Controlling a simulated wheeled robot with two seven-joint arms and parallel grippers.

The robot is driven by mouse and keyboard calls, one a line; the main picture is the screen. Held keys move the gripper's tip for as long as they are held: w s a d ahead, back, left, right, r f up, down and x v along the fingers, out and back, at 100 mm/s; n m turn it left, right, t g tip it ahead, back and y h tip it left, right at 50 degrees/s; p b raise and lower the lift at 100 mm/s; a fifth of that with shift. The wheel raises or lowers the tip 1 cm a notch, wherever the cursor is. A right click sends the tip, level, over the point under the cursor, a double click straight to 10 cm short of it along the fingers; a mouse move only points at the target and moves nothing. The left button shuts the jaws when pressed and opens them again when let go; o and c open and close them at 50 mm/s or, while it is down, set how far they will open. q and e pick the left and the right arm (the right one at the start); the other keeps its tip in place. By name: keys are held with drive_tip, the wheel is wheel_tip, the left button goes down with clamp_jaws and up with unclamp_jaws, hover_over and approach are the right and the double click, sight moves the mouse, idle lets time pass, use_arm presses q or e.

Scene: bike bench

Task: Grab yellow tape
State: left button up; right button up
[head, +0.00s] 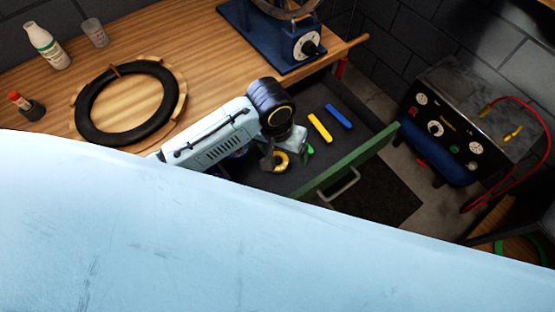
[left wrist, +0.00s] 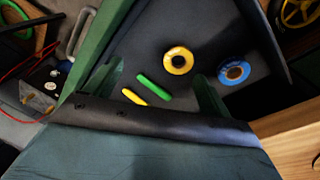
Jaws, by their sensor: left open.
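The yellow tape (left wrist: 178,71) is a small roll lying on the dark floor of the open drawer. In the head view the yellow tape (head: 284,163) shows just beyond my left gripper (head: 273,158), which partly covers it. In the left wrist view my left gripper (left wrist: 158,72) is open and empty, its two fingers spread over the drawer. The yellow tape appears between and a little past the fingertips, nearer the right finger. I see no contact. My right gripper is not in view.
A blue tape (left wrist: 234,80) lies near the yellow one. A green stick (left wrist: 153,87) and a yellow stick (left wrist: 134,97) lie nearby; a blue stick (head: 338,115) lies deeper. The drawer's green front (head: 350,163) and the wooden bench (head: 200,65) bound the space.

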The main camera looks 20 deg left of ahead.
use_arm(q)
drive_tip(key=shift+n+g+y, duration=0.3)
drive_tip(key=shift+n+y, duration=0.2)
drive_tip(key=shift+y, duration=0.3)
drive_tip(key=w+f, duration=0.1)
drive_tip(key=f, duration=0.1)
drive_tip(key=w+a+f+b, duration=0.1)
drive_tip(key=f, duration=0.1)
drive_tip(key=w+a+f+b, duration=0.1)
drive_tip(key=f, duration=0.2)
drive_tip(key=shift+w+f, duration=0.1)
drive_tip(key=shift+w, duration=0.2)
drive_tip(key=f, duration=0.1)
drive_tip(key=f+b, duration=0.1)
drive_tip(key=f, duration=0.3)
drive_tip(key=shift+a+f, duration=0.15)
drive_tip(key=shift+a, duration=0.2)
drive_tip(key=c, duration=1.1)
